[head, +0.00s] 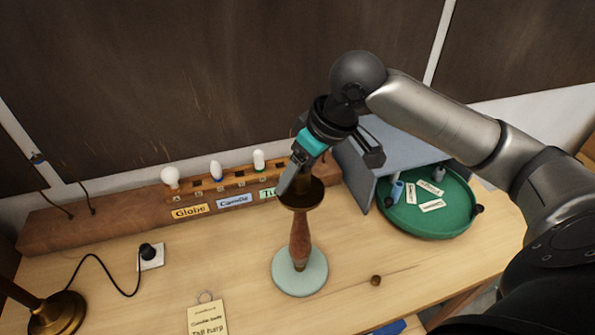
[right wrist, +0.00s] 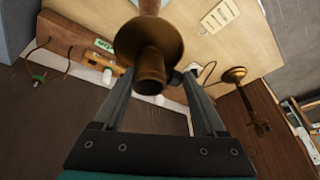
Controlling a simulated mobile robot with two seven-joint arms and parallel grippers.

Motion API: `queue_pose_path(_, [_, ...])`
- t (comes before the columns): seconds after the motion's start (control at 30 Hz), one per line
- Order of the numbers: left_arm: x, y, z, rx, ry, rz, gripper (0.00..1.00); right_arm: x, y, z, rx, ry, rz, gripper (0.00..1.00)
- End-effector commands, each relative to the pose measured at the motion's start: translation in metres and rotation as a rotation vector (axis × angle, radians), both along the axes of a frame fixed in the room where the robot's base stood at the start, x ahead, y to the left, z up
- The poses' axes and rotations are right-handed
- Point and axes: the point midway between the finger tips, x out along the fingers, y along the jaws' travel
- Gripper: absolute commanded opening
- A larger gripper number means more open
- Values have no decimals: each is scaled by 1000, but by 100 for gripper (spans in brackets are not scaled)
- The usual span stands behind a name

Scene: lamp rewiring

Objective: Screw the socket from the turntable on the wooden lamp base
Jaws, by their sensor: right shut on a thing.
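The wooden lamp base (head: 300,240) stands upright on a pale green round pad (head: 312,277) at the table's middle. The brass socket (right wrist: 150,68), with a wide round flange, is at the top of the base; it also shows in the head view (head: 303,200). My right gripper (head: 293,182) is shut on the socket from above, one finger on each side in the right wrist view (right wrist: 157,76). The joint between socket and wood is hidden, so I cannot tell how tightly they meet. The green turntable (head: 428,222) is at the right. My left gripper is not in view.
A rack (head: 150,210) of bulbs stands along the back wall. A grey panel (head: 357,170) stands between lamp and turntable, which holds small labelled parts. A brass lamp (head: 58,312), black plug (head: 148,251) and tag (head: 207,318) are at left. A small brown piece (head: 376,280) lies right of the pad.

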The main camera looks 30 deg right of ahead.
Motion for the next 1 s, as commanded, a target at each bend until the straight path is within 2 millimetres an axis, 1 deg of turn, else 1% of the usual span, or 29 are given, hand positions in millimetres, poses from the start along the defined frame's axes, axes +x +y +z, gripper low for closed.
queue_pose_path(0.4, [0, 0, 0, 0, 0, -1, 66, 6, 2, 1, 2, -6, -408, 25])
queue_pose_path(0.53, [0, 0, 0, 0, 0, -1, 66, 7, 2, 1, 1, -5, -517, 25])
queue_pose_path(0.63, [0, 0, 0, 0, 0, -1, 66, 7, 1, 1, 1, -4, -555, 25])
queue_pose_path(0.9, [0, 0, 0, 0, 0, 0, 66, 7, 1, 1, 1, -3, -561, 25])
queue_pose_path(1.0, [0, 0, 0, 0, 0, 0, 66, 8, 2, 0, 2, -4, -597, 25])
